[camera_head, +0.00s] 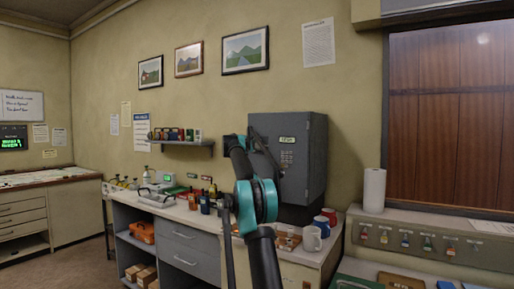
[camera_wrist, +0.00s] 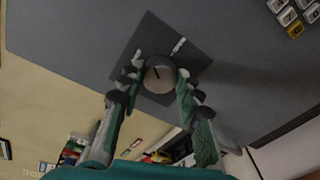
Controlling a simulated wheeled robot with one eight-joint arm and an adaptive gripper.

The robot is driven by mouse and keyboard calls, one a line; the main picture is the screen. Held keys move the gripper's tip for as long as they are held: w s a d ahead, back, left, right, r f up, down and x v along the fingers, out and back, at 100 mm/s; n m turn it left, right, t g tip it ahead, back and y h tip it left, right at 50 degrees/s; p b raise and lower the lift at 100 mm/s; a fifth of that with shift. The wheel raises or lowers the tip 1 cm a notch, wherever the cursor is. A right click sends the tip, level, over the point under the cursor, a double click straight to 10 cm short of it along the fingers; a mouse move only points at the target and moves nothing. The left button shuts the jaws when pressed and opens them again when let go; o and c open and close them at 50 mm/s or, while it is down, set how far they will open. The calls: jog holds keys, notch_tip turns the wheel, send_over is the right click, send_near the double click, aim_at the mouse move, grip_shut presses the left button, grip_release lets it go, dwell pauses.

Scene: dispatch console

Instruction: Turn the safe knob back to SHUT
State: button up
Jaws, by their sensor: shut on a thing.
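The grey safe (camera_head: 316,158) stands on the counter against the wall, with a keypad and a small label on its front. My arm reaches up in front of its left side, and hides the knob and most of my gripper in the head view. In the wrist view the round knob (camera_wrist: 159,76) sits on a dark square plate (camera_wrist: 150,38) on the safe's grey face. A dark pointer line shows on the knob, and a pale mark lies on the plate at its upper right. My gripper (camera_wrist: 157,84) is shut on the knob, one finger on each side.
Mugs (camera_head: 312,238) stand on the counter below the safe. A paper towel roll (camera_head: 374,190) stands at right, beside a panel with several hooks. A wall shelf (camera_head: 182,142) holds small items at left. Keypad buttons (camera_wrist: 295,18) show at the upper right of the wrist view.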

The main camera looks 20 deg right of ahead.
jog(key=n, duration=0.5)
jog(key=shift+w+a+n+g, duration=0.1)
jog(key=shift+n+g, duration=0.3)
dwell(0.4)
jog(key=o, duration=1.2)
jog(key=shift+c, duration=0.2)
jog(key=v, duration=1.2)
jog(key=shift+f, duration=0.2)
jog(key=shift+w+a, duration=0.1)
